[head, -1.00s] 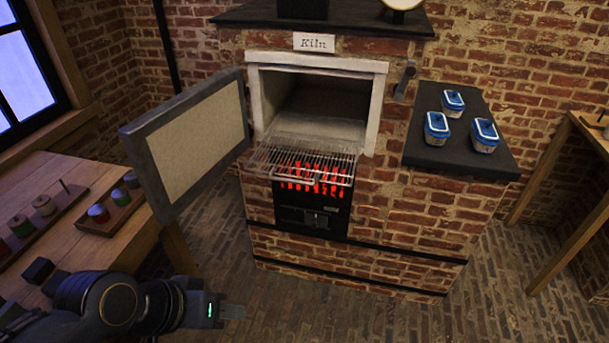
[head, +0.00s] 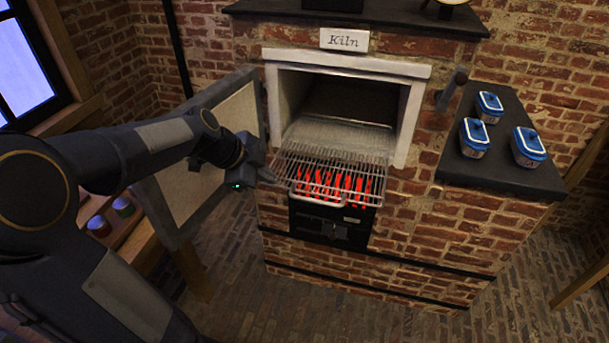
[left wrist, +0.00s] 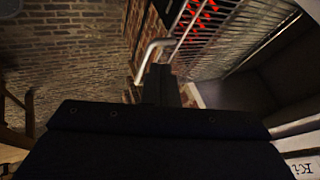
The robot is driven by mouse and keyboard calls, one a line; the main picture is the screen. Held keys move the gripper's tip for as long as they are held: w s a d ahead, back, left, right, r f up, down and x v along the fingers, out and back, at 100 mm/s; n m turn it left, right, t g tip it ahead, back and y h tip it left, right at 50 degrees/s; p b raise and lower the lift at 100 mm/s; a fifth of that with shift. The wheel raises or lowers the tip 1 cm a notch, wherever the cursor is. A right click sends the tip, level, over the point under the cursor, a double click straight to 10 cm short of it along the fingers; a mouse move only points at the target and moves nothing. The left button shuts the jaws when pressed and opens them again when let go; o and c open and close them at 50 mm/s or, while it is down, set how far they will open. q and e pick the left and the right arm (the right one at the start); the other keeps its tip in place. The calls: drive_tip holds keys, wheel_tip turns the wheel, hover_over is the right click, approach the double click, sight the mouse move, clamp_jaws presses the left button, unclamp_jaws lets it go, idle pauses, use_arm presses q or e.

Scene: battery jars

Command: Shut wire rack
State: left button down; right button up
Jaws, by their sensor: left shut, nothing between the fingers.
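The wire rack (head: 328,172) sticks out of the front of the kiln's open chamber, above the glowing red bars. Its handle (head: 318,203) is a bent rod along the front edge. In the left wrist view the rack (left wrist: 213,22) is at the top and its pale handle (left wrist: 147,58) bends close to my fingers. My left gripper (head: 268,175) is shut and empty, at the rack's left front corner in the head view. The left wrist view shows its dark fingers (left wrist: 161,85) beside the handle; I cannot tell whether they touch. My right gripper is not in view.
The kiln door (head: 190,160) stands open to the left, partly hidden behind my left arm. Several blue-lidded jars, (head: 474,138) among them, stand on the dark side shelf (head: 505,177) at right. A wooden bench with small jars (head: 122,207) is at left. The floor before the kiln is clear.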

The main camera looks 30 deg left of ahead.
sight(290, 187)
use_arm(q)
drive_tip(key=shift+m, duration=0.3)
drive_tip(key=x, duration=1)
drive_tip(key=shift+w+a, duration=0.2)
drive_tip(key=shift+w, duration=0.15)
drive_tip(key=shift+w, duration=0.1)
